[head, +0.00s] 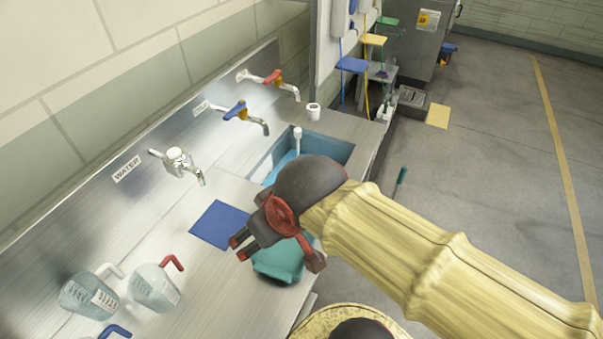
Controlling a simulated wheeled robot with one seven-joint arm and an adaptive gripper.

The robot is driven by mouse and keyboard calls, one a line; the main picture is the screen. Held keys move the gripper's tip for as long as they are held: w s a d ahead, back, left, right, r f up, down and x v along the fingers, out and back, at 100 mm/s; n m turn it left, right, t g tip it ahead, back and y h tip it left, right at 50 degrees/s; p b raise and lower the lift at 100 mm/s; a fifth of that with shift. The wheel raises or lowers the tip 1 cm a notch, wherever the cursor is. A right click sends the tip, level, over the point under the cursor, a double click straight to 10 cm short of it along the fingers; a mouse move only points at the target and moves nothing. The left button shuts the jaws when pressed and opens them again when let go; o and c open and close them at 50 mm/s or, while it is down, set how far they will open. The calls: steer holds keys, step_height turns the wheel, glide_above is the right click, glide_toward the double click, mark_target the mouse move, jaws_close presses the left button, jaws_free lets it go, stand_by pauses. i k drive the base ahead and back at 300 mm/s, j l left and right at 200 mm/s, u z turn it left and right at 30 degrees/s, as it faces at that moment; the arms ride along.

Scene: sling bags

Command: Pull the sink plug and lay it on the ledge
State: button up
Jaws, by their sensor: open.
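The sink (337,149) is a blue-lined basin set into the steel counter, in the upper middle of the head view. A white upright piece (298,135) stands at its left side; it may be the plug's handle, but I cannot tell. My arm and gripper hide the near part of the basin. The steel ledge (345,124) runs along the sink's far side. My gripper (279,255) is open and empty, with its fingers pointing down in front of the sink, apart from the white piece. A teal item (275,268) shows below and behind the fingers.
Taps with red (273,77), blue (236,110) and white (176,157) handles project from the wall panel. A small white cup (313,111) stands on the ledge. A blue square mat (219,224) and clear jugs (155,289) are on the left counter. Floor is open at right.

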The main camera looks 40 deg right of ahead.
mark_target(349, 128)
steer(key=i+l, duration=0.1)
steer(key=l, duration=0.35)
steer(key=i+l+z, duration=0.15)
steer(key=l, duration=0.7)
steer(key=i+l+z, duration=0.1)
steer(key=l, duration=0.3)
steer(key=i+l, duration=0.2)
steer(key=l, duration=0.2)
steer(key=i+l+z, duration=0.15)
steer(key=l, duration=0.3)
